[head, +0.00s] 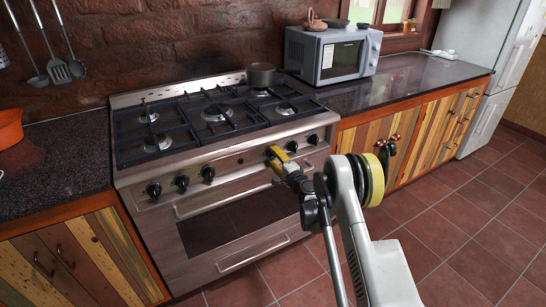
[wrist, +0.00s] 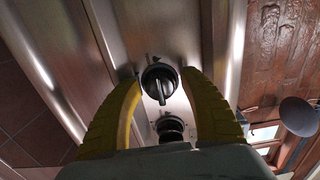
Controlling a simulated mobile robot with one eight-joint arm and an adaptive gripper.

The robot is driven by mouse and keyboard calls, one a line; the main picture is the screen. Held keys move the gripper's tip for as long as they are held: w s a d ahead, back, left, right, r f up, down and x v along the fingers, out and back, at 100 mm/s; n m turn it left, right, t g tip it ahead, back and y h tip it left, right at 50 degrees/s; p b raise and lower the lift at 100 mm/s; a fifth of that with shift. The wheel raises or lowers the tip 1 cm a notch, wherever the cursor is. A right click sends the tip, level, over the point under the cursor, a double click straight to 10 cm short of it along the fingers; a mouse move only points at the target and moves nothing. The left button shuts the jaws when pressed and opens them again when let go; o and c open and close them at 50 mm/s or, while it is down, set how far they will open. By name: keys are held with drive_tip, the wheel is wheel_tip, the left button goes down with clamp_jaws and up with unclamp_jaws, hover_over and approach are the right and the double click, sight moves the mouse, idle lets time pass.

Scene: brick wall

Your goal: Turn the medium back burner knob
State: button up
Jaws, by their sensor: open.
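The steel stove (head: 225,170) has a row of black knobs along its front panel. My gripper (head: 275,153), with yellow fingers, is at the front panel, right of the middle. In the wrist view my gripper (wrist: 160,77) is open, one finger on each side of a round black knob (wrist: 160,84). I cannot tell whether the fingers touch it. A second black knob (wrist: 171,128) shows just below it, partly hidden by the gripper body. Two knobs (head: 292,146) and (head: 313,139) stand right of the gripper in the head view. No label shows which knob serves which burner.
The oven door handle (head: 225,203) runs below the knobs. A microwave (head: 330,56) stands on the dark counter (head: 420,72) at right. The tiled floor (head: 450,220) in front is clear.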

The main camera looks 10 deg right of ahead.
drive_tip(key=v, duration=0.8)
drive_tip(key=shift+r, duration=0.15)
drive_tip(key=s+a+r+n+g+y, duration=0.1)
drive_tip(key=s+a+r+n, duration=0.15)
drive_tip(key=r, duration=0.35)
drive_tip(key=s+a+r+n+g, duration=0.1)
drive_tip(key=a+r+n+g, duration=0.15)
drive_tip(key=r, duration=0.45)
drive_tip(key=s+a+r+n+g, duration=0.35)
drive_tip(key=s+r, duration=0.45)
drive_tip(key=s, duration=0.3)
drive_tip(key=s+d+f+n+g+h, duration=0.1)
drive_tip(key=s+d+n+h, duration=0.2)
drive_tip(key=s, duration=1.2)
drive_tip(key=s+d+f+n+g+h, duration=0.1)
drive_tip(key=s+d+n+g+h, duration=0.1)
drive_tip(key=s, duration=1.4)
drive_tip(key=shift+s+d+f+n+h, duration=0.3)
drive_tip(key=shift+d+f+n+h, duration=0.15)
drive_tip(key=shift+d+h, duration=0.4)
drive_tip(key=shift+r, duration=0.1)
